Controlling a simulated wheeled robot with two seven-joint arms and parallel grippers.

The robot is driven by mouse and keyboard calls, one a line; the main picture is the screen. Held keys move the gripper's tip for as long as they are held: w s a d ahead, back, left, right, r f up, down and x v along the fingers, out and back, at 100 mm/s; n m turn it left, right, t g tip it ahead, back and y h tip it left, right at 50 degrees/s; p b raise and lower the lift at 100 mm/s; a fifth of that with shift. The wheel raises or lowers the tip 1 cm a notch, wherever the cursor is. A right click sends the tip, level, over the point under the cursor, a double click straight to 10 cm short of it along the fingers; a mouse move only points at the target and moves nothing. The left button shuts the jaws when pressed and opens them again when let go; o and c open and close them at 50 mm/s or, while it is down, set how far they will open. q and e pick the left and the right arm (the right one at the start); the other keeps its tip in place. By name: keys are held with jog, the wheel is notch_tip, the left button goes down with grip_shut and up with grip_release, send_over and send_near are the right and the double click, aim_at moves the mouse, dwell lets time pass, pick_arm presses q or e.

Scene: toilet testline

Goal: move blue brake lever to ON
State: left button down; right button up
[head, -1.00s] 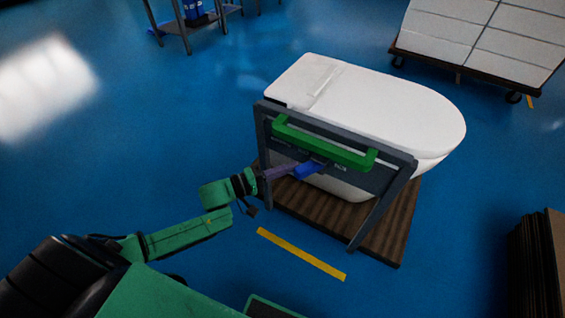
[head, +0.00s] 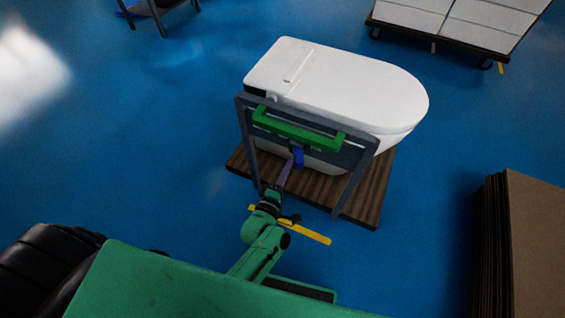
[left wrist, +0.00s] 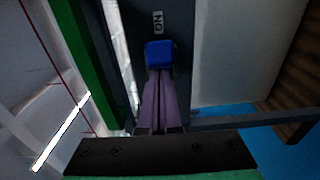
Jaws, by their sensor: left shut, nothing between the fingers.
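The blue brake lever (head: 298,158) is on the dark panel (head: 345,155) of the grey cart frame, below the green handle (head: 300,133). In the head view it points down. In the left wrist view the blue lever (left wrist: 159,54) sits at the tips of my fingers, just below an "ON" label (left wrist: 158,22). My left gripper (head: 288,168) has purple fingers, shut with nothing between them. Its fingertips (left wrist: 158,72) reach the lever and seem to touch it; exact contact cannot be told. My right gripper is not in view.
A white toilet (head: 340,85) stands on a wooden-topped cart (head: 372,195) behind the frame. A stack of brown boards (head: 530,235) is at the right. A cart with white boxes (head: 455,25) is at the back right. Blue floor is open at left.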

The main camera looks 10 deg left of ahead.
pick_arm(q)
jog(key=shift+d, duration=0.7)
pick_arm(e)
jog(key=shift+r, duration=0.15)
pick_arm(q)
jog(key=shift+d, duration=0.1)
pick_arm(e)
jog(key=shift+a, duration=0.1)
